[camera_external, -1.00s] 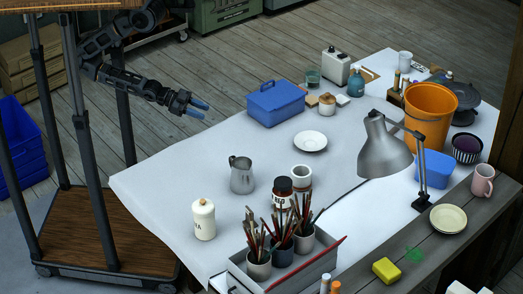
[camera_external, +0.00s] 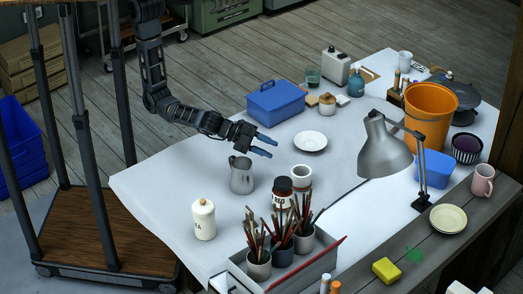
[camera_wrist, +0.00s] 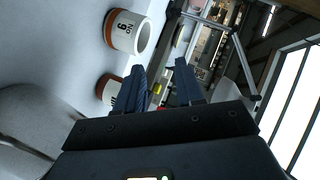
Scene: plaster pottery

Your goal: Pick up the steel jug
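The steel jug (camera_external: 242,175) stands upright on the white-covered table, left of the dark-lidded jar (camera_external: 283,190). My gripper (camera_external: 266,147) is above and behind the jug in the external view, its two blue fingers pointing right. The fingers are apart with nothing seen between them, and they do not appear to touch the jug. In the wrist view the open fingers also show (camera_wrist: 161,66). A smooth grey rounded shape (camera_wrist: 35,125) fills the lower left there; I cannot tell for sure that it is the jug.
Brushes in pots stand in a grey tray (camera_external: 318,268) in front. A white plate (camera_external: 310,141) and blue box (camera_external: 275,104) lie behind. The table's left end is bare.

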